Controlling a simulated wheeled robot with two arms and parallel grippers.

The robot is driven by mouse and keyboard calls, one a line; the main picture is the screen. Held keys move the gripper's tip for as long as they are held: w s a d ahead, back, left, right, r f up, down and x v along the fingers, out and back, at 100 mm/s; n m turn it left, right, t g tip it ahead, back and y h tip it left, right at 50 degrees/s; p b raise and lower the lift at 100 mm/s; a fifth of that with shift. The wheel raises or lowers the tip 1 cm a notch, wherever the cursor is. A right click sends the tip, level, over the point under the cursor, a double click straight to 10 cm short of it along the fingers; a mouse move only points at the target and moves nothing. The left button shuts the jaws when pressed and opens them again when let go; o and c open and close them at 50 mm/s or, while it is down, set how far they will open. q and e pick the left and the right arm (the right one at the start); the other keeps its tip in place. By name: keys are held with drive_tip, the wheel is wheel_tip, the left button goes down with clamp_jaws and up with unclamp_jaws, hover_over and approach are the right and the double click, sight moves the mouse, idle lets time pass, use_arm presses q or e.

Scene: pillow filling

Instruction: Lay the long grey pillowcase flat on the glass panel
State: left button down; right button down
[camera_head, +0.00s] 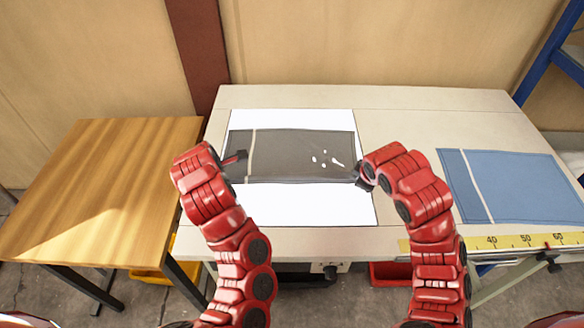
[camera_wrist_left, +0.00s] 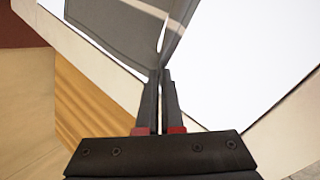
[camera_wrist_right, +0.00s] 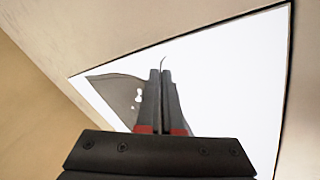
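The long grey pillowcase (camera_head: 290,155) is spread over the bright white glass panel (camera_head: 300,205), with a pale stripe near its left end and several white spots toward its right. I cannot tell whether all of it touches the panel. My left gripper (camera_head: 240,157) is at its left edge; in the left wrist view the fingers (camera_wrist_left: 166,75) are closed on the grey cloth (camera_wrist_left: 125,25), which creases at the tips. My right gripper (camera_head: 360,180) is at its lower right corner; in the right wrist view the fingers (camera_wrist_right: 162,75) are closed, with a thin cloth edge at the tips.
A blue pillowcase (camera_head: 515,185) with a pale stripe lies on the right of the pale worktable (camera_head: 400,110). A yellow measuring tape (camera_head: 500,243) runs along the front right edge. A wooden table (camera_head: 100,190) stands to the left. Bare tabletop lies between the panel and the blue pillowcase.

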use_arm(q)
drive_tip(key=c, duration=0.7)
unclamp_jaws()
use_arm(e)
drive_tip(key=c, duration=0.7)
unclamp_jaws()
use_arm(q)
drive_tip(key=shift+s+r, duration=0.1)
drive_tip(key=shift+r, duration=0.25)
use_arm(e)
drive_tip(key=shift+s+r, duration=0.1)
drive_tip(key=shift+r, duration=0.25)
use_arm(q)
drive_tip(key=v, duration=0.6)
drive_tip(key=s+v, duration=0.1)
drive_tip(key=v, duration=0.3)
drive_tip(key=shift+f, duration=0.2)
use_arm(e)
drive_tip(key=v, duration=0.6)
drive_tip(key=s+v, duration=0.1)
drive_tip(key=v, duration=0.3)
drive_tip(key=shift+f, duration=0.2)
